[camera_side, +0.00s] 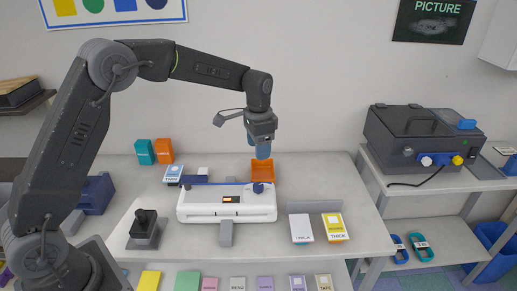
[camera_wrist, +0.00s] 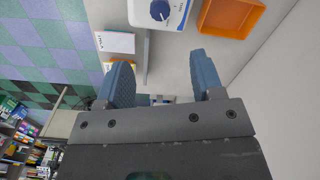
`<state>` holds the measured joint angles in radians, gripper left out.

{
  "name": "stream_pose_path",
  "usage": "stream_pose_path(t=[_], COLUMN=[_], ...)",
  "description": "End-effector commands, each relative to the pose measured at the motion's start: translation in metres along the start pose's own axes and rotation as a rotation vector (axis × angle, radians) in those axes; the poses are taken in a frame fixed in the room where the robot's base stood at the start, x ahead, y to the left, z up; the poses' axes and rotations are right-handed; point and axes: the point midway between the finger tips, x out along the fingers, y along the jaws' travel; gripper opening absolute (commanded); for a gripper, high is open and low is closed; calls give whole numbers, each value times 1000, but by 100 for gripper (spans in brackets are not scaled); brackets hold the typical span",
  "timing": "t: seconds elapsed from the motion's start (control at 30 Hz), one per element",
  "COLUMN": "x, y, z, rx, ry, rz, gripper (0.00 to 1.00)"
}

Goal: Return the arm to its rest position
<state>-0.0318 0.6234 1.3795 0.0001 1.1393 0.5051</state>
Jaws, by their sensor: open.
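My gripper (camera_side: 263,150) hangs from the raised arm above the back of the work table, just over the orange tray (camera_side: 263,166). In the wrist view my gripper (camera_wrist: 162,80) shows two blue fingers spread well apart with nothing between them. The fingers look clear of the tray and the table. The arm is bent, reaching up and over from the left. The orange tray also shows at the top of the wrist view (camera_wrist: 254,15).
A white laminator (camera_side: 225,204) with a blue knob stands in front of the tray. Two pouch packs, white (camera_side: 301,229) and yellow (camera_side: 335,227), lie at the right. A black hand press (camera_side: 144,230) stands at the left. A dark machine (camera_side: 415,140) sits on the right-hand bench.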

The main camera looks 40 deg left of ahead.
Motion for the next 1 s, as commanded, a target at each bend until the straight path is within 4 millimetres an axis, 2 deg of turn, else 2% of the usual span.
stream_pose_path(t=[0.17,0.27,0.37,0.5,0.7,0.83,1.0], x=[-4,-20,-48,-89,-124,-134,-129], y=[1,7,18,42,79,104,132], z=[2,10,29,68,131,174,224], rx=[-4,-23,-59,-131,-235,-301,-382], ry=[6,27,64,133,237,308,396], rz=[-3,-14,-32,-61,-92,-106,-116], gripper=[61,61,61,61,61,61,61])
